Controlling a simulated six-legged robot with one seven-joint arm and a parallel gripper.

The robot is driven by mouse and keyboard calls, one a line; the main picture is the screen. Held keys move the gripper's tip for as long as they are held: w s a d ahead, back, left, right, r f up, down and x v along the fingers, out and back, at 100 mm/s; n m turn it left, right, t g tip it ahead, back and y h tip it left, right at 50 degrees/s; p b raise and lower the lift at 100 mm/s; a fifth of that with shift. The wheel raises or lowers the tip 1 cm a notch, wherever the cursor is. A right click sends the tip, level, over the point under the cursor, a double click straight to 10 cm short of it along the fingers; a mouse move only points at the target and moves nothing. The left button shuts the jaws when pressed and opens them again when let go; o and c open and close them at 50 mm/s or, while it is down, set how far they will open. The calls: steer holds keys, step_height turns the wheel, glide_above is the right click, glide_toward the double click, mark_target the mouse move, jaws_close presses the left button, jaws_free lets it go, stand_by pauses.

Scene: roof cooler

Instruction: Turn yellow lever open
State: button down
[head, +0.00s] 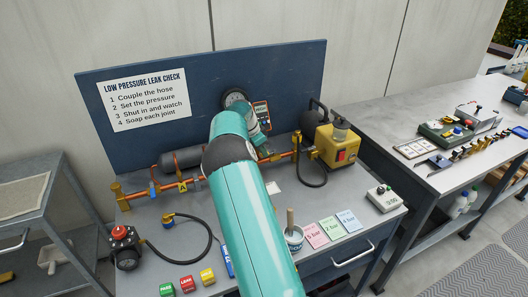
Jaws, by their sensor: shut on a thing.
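My teal arm reaches from the bottom of the head view to the orange pipe (280,156) on the bench. My gripper (265,153) shows only in part, as a small dark end at the pipe. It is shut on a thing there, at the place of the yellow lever. The lever and the fingertips are hidden behind my wrist, so the lever's angle cannot be told.
A yellow pump (338,146) stands at the pipe's right end. A black hose (205,245), a cup with a brush (292,238) and pressure cards (331,229) lie in front.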

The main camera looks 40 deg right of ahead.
steer(key=shift+w+f+m+g, duration=0.1)
steer(key=shift+w+m+g, duration=0.2)
steer(key=shift+m, duration=0.4)
steer(key=shift+w, duration=0.1)
steer(key=c, duration=1.4)
jaws_free()
steer(key=shift+d, duration=0.1)
steer(key=shift+o, duration=0.2)
steer(key=v, duration=1.4)
steer(key=shift+d, duration=0.1)
